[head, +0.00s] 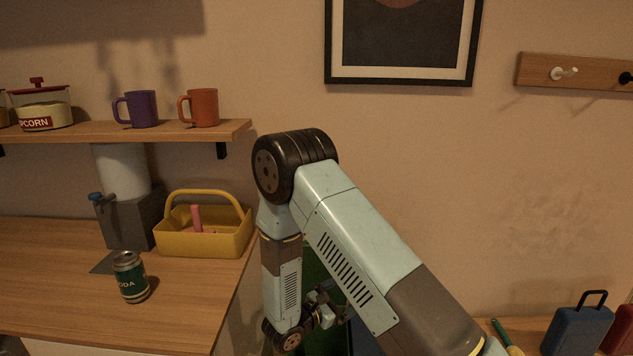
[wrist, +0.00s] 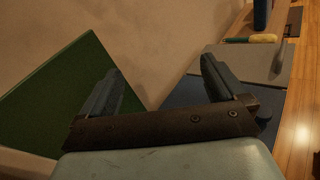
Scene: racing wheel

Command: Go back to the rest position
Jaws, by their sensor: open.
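My gripper (wrist: 165,90) shows in the wrist view with its two fingers wide apart and nothing between them. In the head view my arm is folded in the middle, bent at a high elbow, and its end hangs low, to the right of the counter; the fingers are hard to make out there. Behind the fingers in the wrist view are a green panel (wrist: 55,100) at left and a dark blue surface (wrist: 188,95) at right.
A wooden counter (head: 50,300) at left holds a soda can (head: 130,278), a yellow caddy (head: 200,243) and a grey dispenser (head: 128,215). A shelf (head: 70,131) above bears a purple mug (head: 141,109) and an orange mug (head: 203,107). A blue case (head: 577,330) stands at lower right.

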